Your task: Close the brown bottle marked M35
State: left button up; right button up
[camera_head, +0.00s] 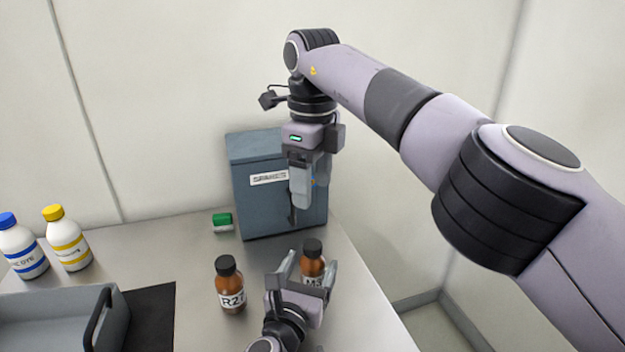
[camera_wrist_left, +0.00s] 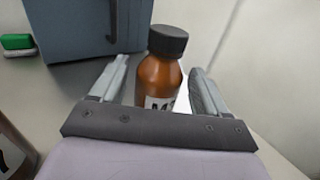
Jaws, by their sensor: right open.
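The brown bottle marked M3 (camera_head: 312,262), its label partly hidden, stands upright on the table with a black cap on top; I cannot tell how tight the cap is. It also shows in the left wrist view (camera_wrist_left: 160,78). My left gripper (camera_head: 310,266) is open with one finger on each side of the bottle's body, and gaps show between fingers and glass in the left wrist view. My right gripper (camera_head: 309,192) points down, open and empty, in front of the blue-grey box, above and behind the bottle.
A second brown bottle marked R27 (camera_head: 230,288), black-capped, stands just left of my left gripper. The blue-grey box (camera_head: 262,205) stands behind, with a green-and-white block (camera_head: 222,222) beside it. White bottles (camera_head: 67,240) and a grey tray (camera_head: 60,308) are at left. The table's right edge is close.

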pick_arm(q)
jog(key=shift+s, duration=0.1)
jog(key=shift+p+v, duration=0.35)
jog(key=shift+v, duration=3.15)
